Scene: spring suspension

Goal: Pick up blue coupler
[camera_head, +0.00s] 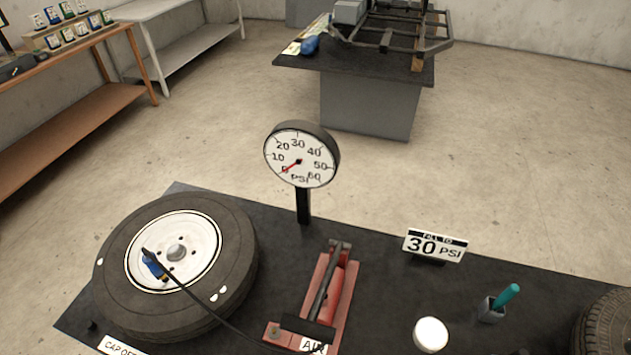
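The blue coupler (153,264) sits on the left part of the white wheel rim (200,233), inside the black tire (235,240). A black hose (215,313) runs from it across the tire toward the pump. The coupler is small here, and I cannot tell whether it is fixed to a valve or only resting there. Neither of my grippers shows in the head view.
A red foot pump (340,300), a gauge (300,157) with its needle near 0, and a "30 PSI" sign (435,246) stand on the dark table (400,290). A white round thing (431,334) and a small holder with a teal-handled item (507,296) stand at right.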

